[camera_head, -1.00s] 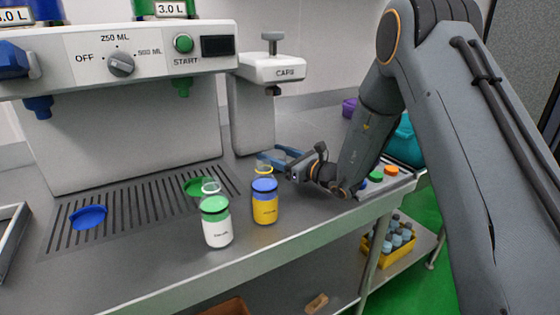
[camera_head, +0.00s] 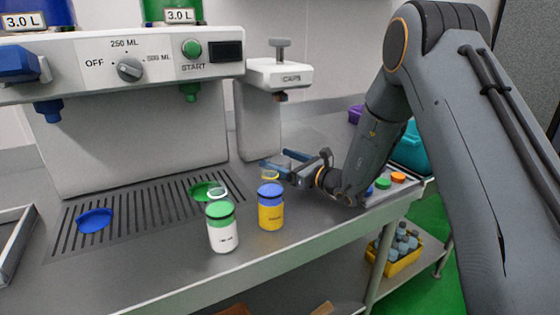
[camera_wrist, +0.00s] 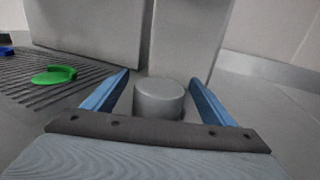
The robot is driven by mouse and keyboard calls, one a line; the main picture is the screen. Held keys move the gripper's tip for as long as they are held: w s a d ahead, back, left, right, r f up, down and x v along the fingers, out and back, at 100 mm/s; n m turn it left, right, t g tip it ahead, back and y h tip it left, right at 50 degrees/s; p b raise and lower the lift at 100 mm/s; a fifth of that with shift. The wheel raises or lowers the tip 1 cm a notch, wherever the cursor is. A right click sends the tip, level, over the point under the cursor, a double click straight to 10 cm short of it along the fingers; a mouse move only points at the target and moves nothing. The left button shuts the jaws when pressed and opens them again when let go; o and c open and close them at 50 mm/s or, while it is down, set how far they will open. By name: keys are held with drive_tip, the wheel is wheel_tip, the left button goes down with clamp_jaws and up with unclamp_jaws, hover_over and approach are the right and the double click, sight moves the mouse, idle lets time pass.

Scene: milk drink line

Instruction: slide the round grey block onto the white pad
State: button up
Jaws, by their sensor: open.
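The round grey block (camera_wrist: 158,98) is a short upright cylinder on the grey worktop in the wrist view. It stands between the two blue fingers of my gripper (camera_wrist: 160,78), which are open on either side of it. A gap shows on each side, so it does not look gripped. In the head view my gripper (camera_head: 276,159) is low over the worktop, in front of the caps press (camera_head: 260,118). I cannot make out the block there. I do not see a white pad in either view.
A green-capped white bottle (camera_head: 223,235) and a blue-capped yellow bottle (camera_head: 271,213) stand near the gripper. Coloured caps (camera_head: 398,178) are at right.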

wheel_tip(320, 180, up, 10)
drive_tip(key=shift+f+b, duration=0.1)
drive_tip(key=shift+b, duration=0.35)
drive_tip(key=shift+v, duration=0.85)
drive_tip(key=shift+p+v, duration=0.6)
drive_tip(key=shift+v, duration=2.05)
drive_tip(key=shift+r, duration=0.2)
